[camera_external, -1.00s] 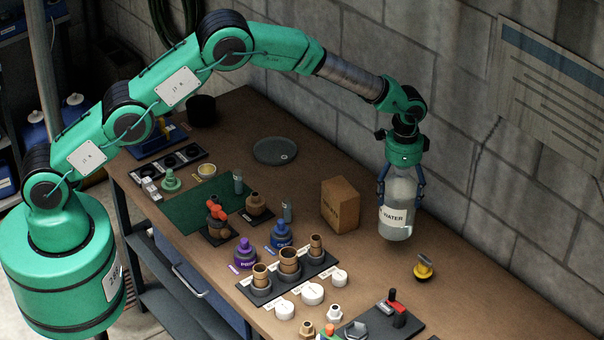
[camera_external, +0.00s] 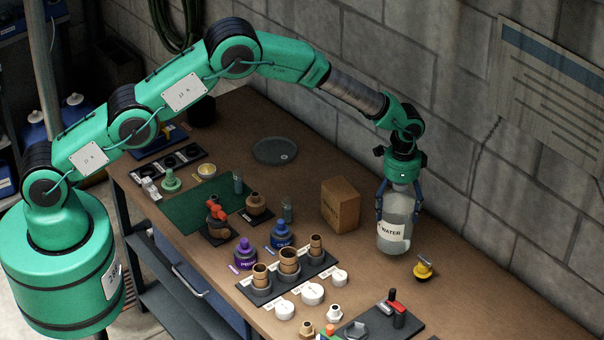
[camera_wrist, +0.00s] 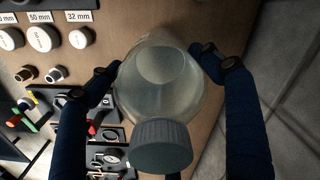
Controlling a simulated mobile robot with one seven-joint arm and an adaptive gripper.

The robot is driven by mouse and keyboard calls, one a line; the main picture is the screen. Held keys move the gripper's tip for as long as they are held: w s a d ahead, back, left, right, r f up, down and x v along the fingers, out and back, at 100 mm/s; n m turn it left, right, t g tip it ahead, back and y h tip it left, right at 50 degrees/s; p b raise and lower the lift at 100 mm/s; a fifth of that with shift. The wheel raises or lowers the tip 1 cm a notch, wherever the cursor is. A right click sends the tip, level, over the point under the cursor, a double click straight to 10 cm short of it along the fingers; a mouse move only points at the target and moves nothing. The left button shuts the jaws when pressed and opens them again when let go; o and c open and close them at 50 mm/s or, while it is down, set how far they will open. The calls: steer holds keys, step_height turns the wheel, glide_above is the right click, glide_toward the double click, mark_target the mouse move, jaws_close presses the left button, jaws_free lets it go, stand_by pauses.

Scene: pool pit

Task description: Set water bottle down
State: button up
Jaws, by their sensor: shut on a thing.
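The water bottle (camera_external: 394,232) is a clear upright bottle with a white label reading "WATER". My gripper (camera_external: 398,203) is shut on its upper part, with blue fingers on both sides. The bottle is at the right part of the brown workbench (camera_external: 470,300), close to its surface; I cannot tell for sure whether its base touches. In the wrist view the bottle (camera_wrist: 165,85) stands between the two dark blue fingers (camera_wrist: 160,80), its grey cap (camera_wrist: 160,145) nearest the camera. The bottle's far side is hidden.
A cardboard box (camera_external: 340,205) stands left of the bottle. A yellow valve-like part (camera_external: 423,268) lies close on its front right. Fittings in a dark tray (camera_external: 288,275), white caps (camera_external: 312,293) and a blue bottle (camera_external: 282,235) are to the left. The block wall (camera_external: 460,150) is behind.

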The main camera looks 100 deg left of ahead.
mark_target(400, 186)
steer(key=shift+w+f, duration=0.15)
stand_by(0.3)
steer(key=shift+f+p, duration=0.35)
steer(key=shift+f, duration=1.75)
steer(key=o, duration=1.9)
steer(key=shift+f, duration=0.2)
steer(key=shift+o, duration=0.2)
steer(key=shift+r, duration=0.15)
steer(key=shift+r+b, duration=0.95)
steer(key=shift+r, duration=5)
